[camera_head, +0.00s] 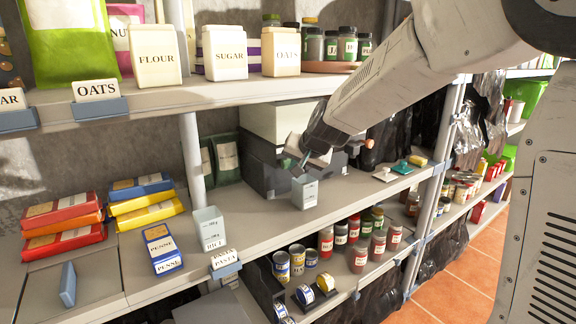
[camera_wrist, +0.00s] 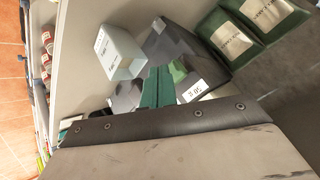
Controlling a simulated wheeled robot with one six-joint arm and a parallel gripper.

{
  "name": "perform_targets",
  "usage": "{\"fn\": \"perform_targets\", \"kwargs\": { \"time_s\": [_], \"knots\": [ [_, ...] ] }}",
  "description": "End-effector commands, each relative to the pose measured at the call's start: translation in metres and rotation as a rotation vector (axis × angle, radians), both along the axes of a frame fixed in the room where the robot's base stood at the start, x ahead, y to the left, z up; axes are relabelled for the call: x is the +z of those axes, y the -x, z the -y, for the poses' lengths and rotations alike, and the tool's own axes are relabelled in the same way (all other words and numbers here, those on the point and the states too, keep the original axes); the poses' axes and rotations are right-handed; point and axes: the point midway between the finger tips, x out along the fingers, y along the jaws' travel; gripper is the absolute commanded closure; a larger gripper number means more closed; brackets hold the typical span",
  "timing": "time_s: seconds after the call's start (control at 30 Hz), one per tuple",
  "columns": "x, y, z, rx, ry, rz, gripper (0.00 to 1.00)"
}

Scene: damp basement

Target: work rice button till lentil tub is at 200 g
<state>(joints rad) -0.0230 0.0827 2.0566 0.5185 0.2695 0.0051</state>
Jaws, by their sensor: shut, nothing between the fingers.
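A pale translucent tub (camera_head: 305,193) with faint marks stands on the middle shelf, in front of a dark grey box unit (camera_head: 262,168). It shows in the wrist view (camera_wrist: 120,55) too; its lettering and fill level are unreadable. A second pale tub (camera_head: 209,228) with gram marks and the word RICE stands further left. My gripper (camera_head: 303,160) is shut and empty, just above and behind the first tub, close to the grey unit. In the wrist view its teal fingertips (camera_wrist: 157,86) are near a small white tag (camera_wrist: 195,91). I cannot make out a button or contact with one.
Pasta boxes (camera_head: 162,247) and red and yellow packets (camera_head: 62,222) lie to the left. Jars (camera_head: 359,247) and cans (camera_head: 282,266) stand below. The upper shelf (camera_head: 200,93) holds canisters above the work area.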

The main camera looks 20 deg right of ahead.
Motion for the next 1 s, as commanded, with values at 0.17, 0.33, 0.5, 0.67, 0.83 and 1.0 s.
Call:
{"fn": "perform_targets", "kwargs": {
  "time_s": [0.17, 0.33, 0.5, 0.67, 0.83, 1.0],
  "knots": [
    [0.0, -0.001, 0.0, 0.0, 0.0, 0.0, 1.0],
    [0.0, -0.003, -0.001, 0.001, 0.001, 0.0, 1.0],
    [0.0, -0.005, -0.002, 0.001, 0.001, 0.0, 1.0],
    [0.0, -0.007, -0.002, 0.001, 0.001, 0.0, 1.0],
    [0.0, -0.009, -0.003, 0.001, 0.001, 0.0, 1.0],
    [0.0, -0.011, -0.004, 0.0, 0.0, 0.0, 1.0]
  ]
}}
